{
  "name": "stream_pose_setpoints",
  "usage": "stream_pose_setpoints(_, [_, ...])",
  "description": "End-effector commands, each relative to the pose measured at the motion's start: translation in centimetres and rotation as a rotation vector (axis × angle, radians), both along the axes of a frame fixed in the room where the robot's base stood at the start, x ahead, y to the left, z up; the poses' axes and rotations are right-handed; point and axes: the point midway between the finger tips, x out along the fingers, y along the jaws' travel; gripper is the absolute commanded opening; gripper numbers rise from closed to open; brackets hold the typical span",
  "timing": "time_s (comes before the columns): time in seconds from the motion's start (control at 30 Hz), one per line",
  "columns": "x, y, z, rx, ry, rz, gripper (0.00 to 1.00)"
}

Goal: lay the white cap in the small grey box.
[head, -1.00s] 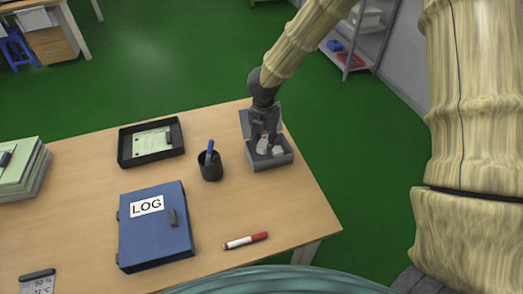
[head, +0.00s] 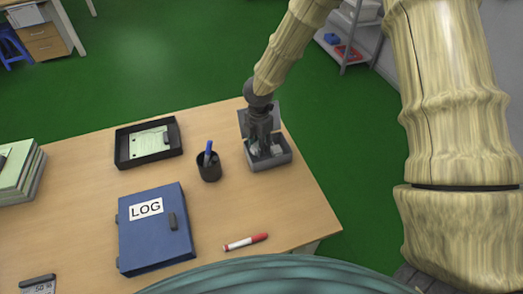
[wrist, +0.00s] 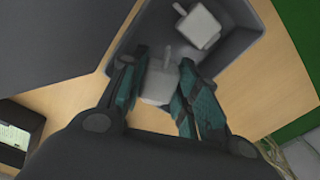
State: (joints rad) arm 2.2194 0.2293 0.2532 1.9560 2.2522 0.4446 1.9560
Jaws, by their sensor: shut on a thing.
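My gripper (head: 262,143) is down at the small grey box (head: 272,164), which stands open with its lid raised at the table's far right corner. In the wrist view the fingers (wrist: 163,68) are closed on a small white-grey piece with a short stem, the white cap (wrist: 158,86). The cap is at the box; whether it touches the floor of the box I cannot tell. A second, similar white piece (wrist: 200,26) lies inside the box, apart from the held one. In the head view my gripper partly hides the box's inside.
A black pen cup (head: 209,166) stands close left of the box. A black tray (head: 123,158) with a paper, a blue LOG binder (head: 155,238) and a red-and-white marker (head: 245,242) lie on the table. The table's right edge is near the box.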

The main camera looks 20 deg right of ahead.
Motion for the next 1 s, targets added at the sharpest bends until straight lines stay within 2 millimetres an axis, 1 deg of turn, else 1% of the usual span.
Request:
stream_pose_setpoints(0.13, [0.0, -0.1, -0.9, 0.000, 0.001, 0.000, 0.19])
stream_pose_setpoints(0.3, [-0.1, -0.2, -2.9, -0.002, 0.002, -0.001, 0.19])
stream_pose_setpoints(0.4, [-0.1, -0.2, -3.8, 0.000, 0.000, -0.002, 0.19])
stream_pose_setpoints(0.83, [-0.1, -0.2, -4.5, 0.000, 0.000, -0.002, 0.19])
stream_pose_setpoints(0.87, [-0.1, -0.3, -4.4, 0.000, -0.001, -0.002, 0.35])
stream_pose_setpoints(0.9, [-0.1, -0.3, -4.4, 0.000, -0.001, -0.002, 0.40])
stream_pose_setpoints(1.0, [-0.1, -0.3, -4.4, 0.000, 0.000, -0.003, 0.40])
